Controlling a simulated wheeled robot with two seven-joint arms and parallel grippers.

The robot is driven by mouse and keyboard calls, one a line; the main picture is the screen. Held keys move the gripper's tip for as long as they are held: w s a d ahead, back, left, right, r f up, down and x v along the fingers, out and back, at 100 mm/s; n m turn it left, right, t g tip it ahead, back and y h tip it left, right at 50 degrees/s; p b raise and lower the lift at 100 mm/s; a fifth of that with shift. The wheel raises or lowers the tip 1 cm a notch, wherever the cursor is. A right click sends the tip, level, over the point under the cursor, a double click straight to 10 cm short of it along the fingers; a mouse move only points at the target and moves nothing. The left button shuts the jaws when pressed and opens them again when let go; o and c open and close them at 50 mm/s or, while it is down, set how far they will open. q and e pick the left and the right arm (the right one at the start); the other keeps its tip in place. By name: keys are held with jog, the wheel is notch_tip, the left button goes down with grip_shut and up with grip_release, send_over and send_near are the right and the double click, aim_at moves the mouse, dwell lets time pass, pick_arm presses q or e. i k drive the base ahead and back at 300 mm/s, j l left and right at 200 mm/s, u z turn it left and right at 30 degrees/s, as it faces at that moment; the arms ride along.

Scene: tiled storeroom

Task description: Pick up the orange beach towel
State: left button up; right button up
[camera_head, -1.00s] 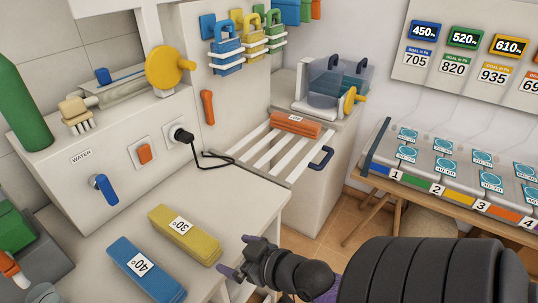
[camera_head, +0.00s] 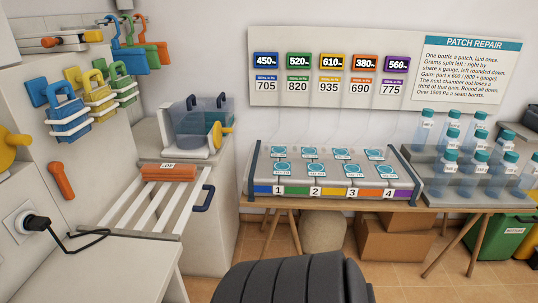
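The orange beach towel (camera_head: 168,172) looks like a folded orange bundle with a white label. It lies across the far end of a white slatted rack (camera_head: 150,208). The rack juts out beside a pale cabinet and has a dark blue handle (camera_head: 204,198) at its right side. Neither of my grippers is in view. Only a dark ribbed arm part of mine shows at the bottom middle, apart from the towel in the picture.
A clear bin (camera_head: 200,122) with a yellow knob stands behind the towel. A white counter (camera_head: 125,275) is at lower left, with a black plug and cable (camera_head: 72,236) above it. A table (camera_head: 330,205) with numbered colored sections stands right. Tiled floor shows between.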

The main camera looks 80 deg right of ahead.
aim_at(173, 173)
jog(key=k+z, duration=0.1)
jog(key=z, duration=1.75)
